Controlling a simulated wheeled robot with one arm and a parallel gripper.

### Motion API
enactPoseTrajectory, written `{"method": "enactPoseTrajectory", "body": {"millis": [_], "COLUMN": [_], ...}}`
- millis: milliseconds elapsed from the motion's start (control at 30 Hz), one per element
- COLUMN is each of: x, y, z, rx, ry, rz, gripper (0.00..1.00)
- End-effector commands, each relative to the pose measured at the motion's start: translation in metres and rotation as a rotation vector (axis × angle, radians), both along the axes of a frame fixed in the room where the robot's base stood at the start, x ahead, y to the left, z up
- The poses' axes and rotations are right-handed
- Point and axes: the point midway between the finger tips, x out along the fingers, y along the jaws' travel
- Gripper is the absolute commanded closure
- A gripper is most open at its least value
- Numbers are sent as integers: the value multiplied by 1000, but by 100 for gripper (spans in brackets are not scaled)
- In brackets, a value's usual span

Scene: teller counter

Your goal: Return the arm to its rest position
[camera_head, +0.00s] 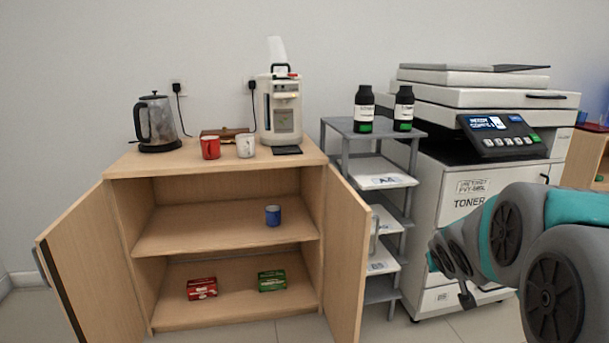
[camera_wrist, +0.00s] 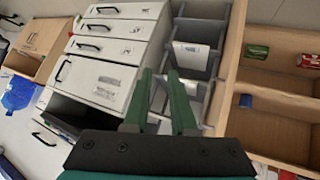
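My gripper (camera_wrist: 160,76) shows in the wrist view with two green fingers standing apart and nothing between them. Beyond the fingers are the shelf rack and the printer's drawers. In the head view my arm reaches in from the lower right, in front of the large printer (camera_head: 455,215). The gripper's fingers cannot be made out clearly there. The wrist view looks upside down, with the printer (camera_wrist: 105,50) on the left and the cabinet (camera_wrist: 232,60) on the right.
The open-doored cabinet (camera_head: 175,240) holds a blue can (camera_head: 273,215), a red box (camera_head: 202,288) and a green box (camera_head: 272,280). A kettle (camera_head: 157,125), red mug (camera_head: 210,147), white mug (camera_head: 246,145) and coffee machine (camera_head: 284,110) stand on top. The grey rack (camera_head: 345,127) holds two dark bottles (camera_head: 364,110).

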Motion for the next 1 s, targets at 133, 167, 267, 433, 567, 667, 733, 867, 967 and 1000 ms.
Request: {"method": "enactPoseTrajectory", "body": {"millis": [133,167,267,433,567,667,733,867,967,1000], "x": [-92,-111,-174,-276,-338,-368,-380,-388,-388,-388], "y": [29,36,60,106,135,149,155,159,159,159], "z": [-25,-30,-47,-67,-74,-75,-76,-75,-75,-75], "rx": [44,56,101,188,245,274,287,296,296,296], "ry": [221,266,418,663,810,885,914,933,933,932], "rz": [-65,-75,-88,-69,-35,-13,-4,5,5,3], "gripper": [76,76,76,76,76,76,76,76,76,76]}}
